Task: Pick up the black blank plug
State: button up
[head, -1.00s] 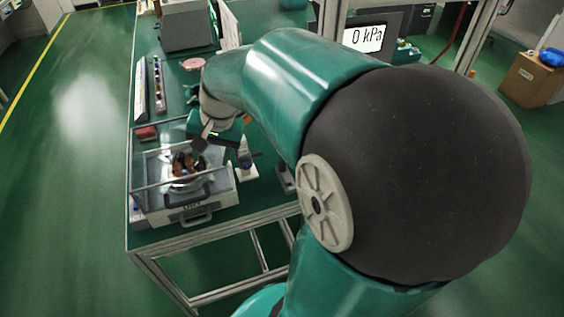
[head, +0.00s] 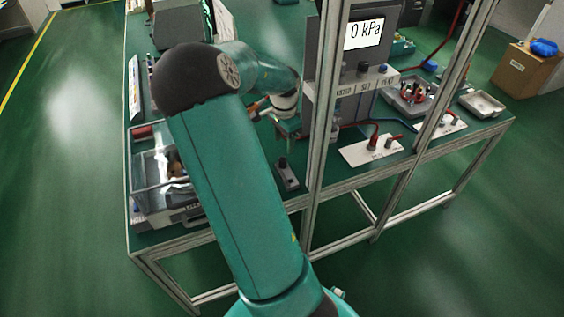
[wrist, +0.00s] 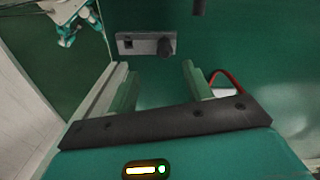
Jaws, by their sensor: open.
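A black plug (head: 283,162) stands upright at one end of a small grey block (head: 289,179) near the table's front edge. It looks like the black blank plug. In the wrist view the dark plug (wrist: 167,47) is at the right end of the block (wrist: 140,44), beyond my fingertips. My gripper (wrist: 158,78) is open, with nothing between its two fingers. In the head view my gripper (head: 290,127) is above and behind the block, apart from it, partly hidden by my wrist.
A frame post (head: 318,120) rises just right of the block. A clear-walled box (head: 140,190) is at the left, partly behind my arm. A white plate (head: 360,154) with fittings and hoses, and a tray of plugs (head: 398,101), are at the right. A red hose (wrist: 226,76) shows in the wrist view.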

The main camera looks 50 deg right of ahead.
aim_at(283, 156)
notch_tip(283, 156, down, 5)
jog(key=shift+f, duration=0.2)
jog(key=f, duration=0.4)
jog(key=shift+w+d+f, duration=0.2)
jog(key=shift+w+f, duration=0.1)
jog(key=shift+w, duration=0.05)
jog(key=c, duration=1.1)
